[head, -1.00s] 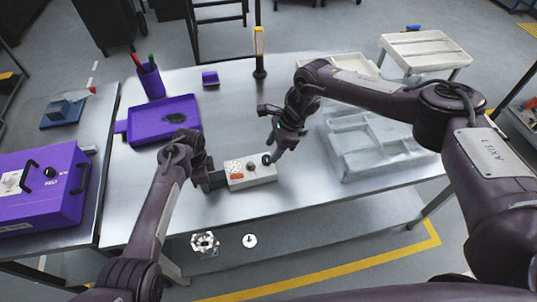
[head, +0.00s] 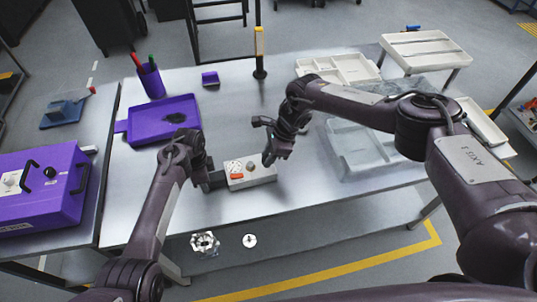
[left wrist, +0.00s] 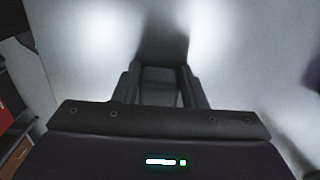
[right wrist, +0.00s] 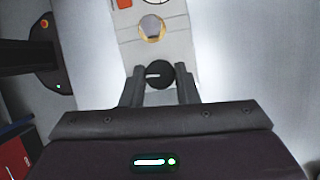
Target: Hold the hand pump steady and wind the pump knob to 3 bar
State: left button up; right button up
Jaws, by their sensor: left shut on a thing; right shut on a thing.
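The hand pump is a pale box (head: 249,180) lying on the metal table, with a red-orange patch on its top. In the right wrist view the pump (right wrist: 176,52) shows a brass-rimmed fitting and a round black pump knob (right wrist: 160,75). The knob's white mark points left in that view. My right gripper (right wrist: 160,88) is shut on the knob; it covers the knob in the head view (head: 270,160). My left gripper (head: 214,181) is at the pump's left end, shut on a dark block (left wrist: 162,78) there. The gauge reading is not legible.
A purple tray (head: 183,108) and a purple pen cup (head: 151,82) stand at the back left. A pale divided tray (head: 355,150) lies right of the pump, under my right arm. A yellow-topped post (head: 259,55) stands behind. The table around the pump's front is clear.

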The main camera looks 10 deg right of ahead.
jog(key=shift+m, duration=0.4)
jog(key=m+t, duration=0.1)
jog(key=m, duration=0.2)
jog(key=shift+s+m+t, duration=0.15)
jog(key=shift+m+t, duration=0.15)
jog(key=shift+t, duration=0.1)
jog(key=m+t, duration=0.1)
jog(key=m, duration=0.1)
jog(key=m+h, duration=0.1)
jog(key=m, duration=0.2)
jog(key=shift+s+a+m+t, duration=0.1)
jog(key=shift+a+m+t, duration=0.05)
jog(key=shift+m+t, duration=0.2)
jog(key=m+h, duration=0.1)
jog(key=m, duration=0.1)
jog(key=m+t+h, duration=0.1)
jog(key=m, duration=0.2)
jog(key=shift+a, duration=0.15)
jog(key=shift+a+m+h, duration=0.1)
jog(key=shift+m+h, duration=1)
jog(key=shift+m, duration=1.25)
jog(key=o, duration=1)
